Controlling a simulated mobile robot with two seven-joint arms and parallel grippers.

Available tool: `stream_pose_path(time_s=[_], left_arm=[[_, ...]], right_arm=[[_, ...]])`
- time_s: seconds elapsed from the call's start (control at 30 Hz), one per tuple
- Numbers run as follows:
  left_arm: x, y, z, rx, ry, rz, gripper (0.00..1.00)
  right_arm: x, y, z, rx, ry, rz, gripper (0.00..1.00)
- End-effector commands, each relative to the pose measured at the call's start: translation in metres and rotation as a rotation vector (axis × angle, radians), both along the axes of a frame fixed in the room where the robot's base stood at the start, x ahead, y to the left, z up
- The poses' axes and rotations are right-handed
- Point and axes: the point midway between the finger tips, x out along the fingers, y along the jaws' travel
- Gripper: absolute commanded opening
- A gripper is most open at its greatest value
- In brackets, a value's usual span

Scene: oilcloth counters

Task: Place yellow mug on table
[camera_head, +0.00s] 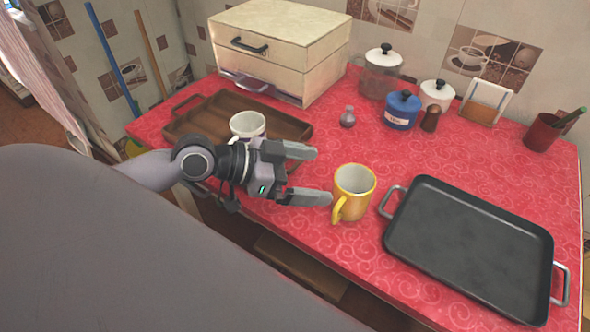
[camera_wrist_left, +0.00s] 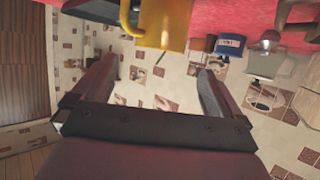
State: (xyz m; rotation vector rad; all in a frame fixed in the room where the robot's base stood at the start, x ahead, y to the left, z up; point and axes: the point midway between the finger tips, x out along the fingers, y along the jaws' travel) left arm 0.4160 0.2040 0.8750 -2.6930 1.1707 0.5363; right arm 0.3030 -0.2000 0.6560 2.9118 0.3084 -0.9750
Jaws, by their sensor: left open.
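A yellow mug (camera_head: 354,190) stands upright on the red patterned table (camera_head: 300,235), with its handle toward the front left. My left gripper (camera_head: 325,175) is open, with its fingers pointing right at the mug's left side. The mug looks apart from the fingertips, though the gap is hard to judge. In the left wrist view the mug (camera_wrist_left: 160,22) shows at the top, ahead of the open fingers (camera_wrist_left: 158,75), with its handle at its left. My right gripper is not in view.
A black tray (camera_head: 470,245) lies right of the mug. A wooden tray (camera_head: 195,125) and a white mug (camera_head: 248,124) are behind my left gripper. A bread box (camera_head: 280,45), a blue pot (camera_head: 402,112) and white-lidded jars stand at the back. Bare cloth lies behind the yellow mug.

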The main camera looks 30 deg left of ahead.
Motion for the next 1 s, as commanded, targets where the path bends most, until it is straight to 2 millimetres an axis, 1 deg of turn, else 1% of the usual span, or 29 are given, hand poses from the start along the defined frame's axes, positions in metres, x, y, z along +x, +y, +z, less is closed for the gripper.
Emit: stream_pose_path(time_s=[0.03,0.1,0.3,1.0], left_arm=[[-0.004,0.006,0.0,0.003,0.002,0.002,1.0],[-0.008,0.011,0.003,0.004,0.002,0.003,1.0],[-0.016,0.017,0.008,0.002,0.001,0.001,1.0],[-0.016,0.018,0.01,0.0,0.0,0.001,1.0]], right_arm=[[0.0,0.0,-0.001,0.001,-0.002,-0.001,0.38],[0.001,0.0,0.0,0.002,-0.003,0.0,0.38],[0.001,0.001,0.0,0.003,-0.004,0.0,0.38],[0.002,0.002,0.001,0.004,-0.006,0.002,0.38]])
